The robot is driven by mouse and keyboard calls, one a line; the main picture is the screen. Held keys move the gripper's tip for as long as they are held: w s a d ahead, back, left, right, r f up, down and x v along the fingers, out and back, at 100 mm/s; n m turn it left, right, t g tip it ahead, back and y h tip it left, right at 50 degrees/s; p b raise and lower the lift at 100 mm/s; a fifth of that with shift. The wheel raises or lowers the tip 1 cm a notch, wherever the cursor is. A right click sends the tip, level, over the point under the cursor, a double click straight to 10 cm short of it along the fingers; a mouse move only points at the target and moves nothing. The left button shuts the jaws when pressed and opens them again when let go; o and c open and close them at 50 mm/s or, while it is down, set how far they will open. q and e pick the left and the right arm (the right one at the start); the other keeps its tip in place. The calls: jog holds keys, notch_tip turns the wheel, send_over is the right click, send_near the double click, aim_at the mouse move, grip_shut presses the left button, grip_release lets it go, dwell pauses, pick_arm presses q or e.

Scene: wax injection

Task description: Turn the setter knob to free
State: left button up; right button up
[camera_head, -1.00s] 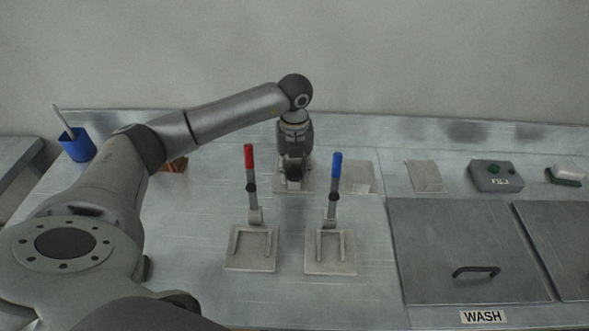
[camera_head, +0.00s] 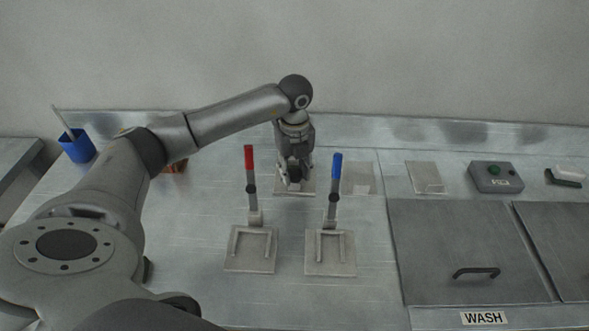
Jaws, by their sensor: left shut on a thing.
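My left gripper (camera_head: 294,184) points down over a small pale plate (camera_head: 281,191) at the back middle of the bench, between the red and blue levers as seen from here. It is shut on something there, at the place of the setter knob. The knob itself is hidden behind the fingers, so I cannot tell which way it points. My left arm reaches in from the left. My right gripper does not show.
A red-handled lever (camera_head: 249,185) and a blue-handled lever (camera_head: 334,185) stand upright in front of the gripper. A blue cup (camera_head: 77,147) is at back left. A grey button box (camera_head: 495,177) and a lidded WASH bay (camera_head: 465,250) are at right.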

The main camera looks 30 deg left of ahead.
aim_at(294, 173)
pick_arm(q)
jog(key=o, duration=1.1)
jog(key=shift+c, duration=0.2)
jog(key=shift+r, duration=0.1)
notch_tip(294, 173, up, 12)
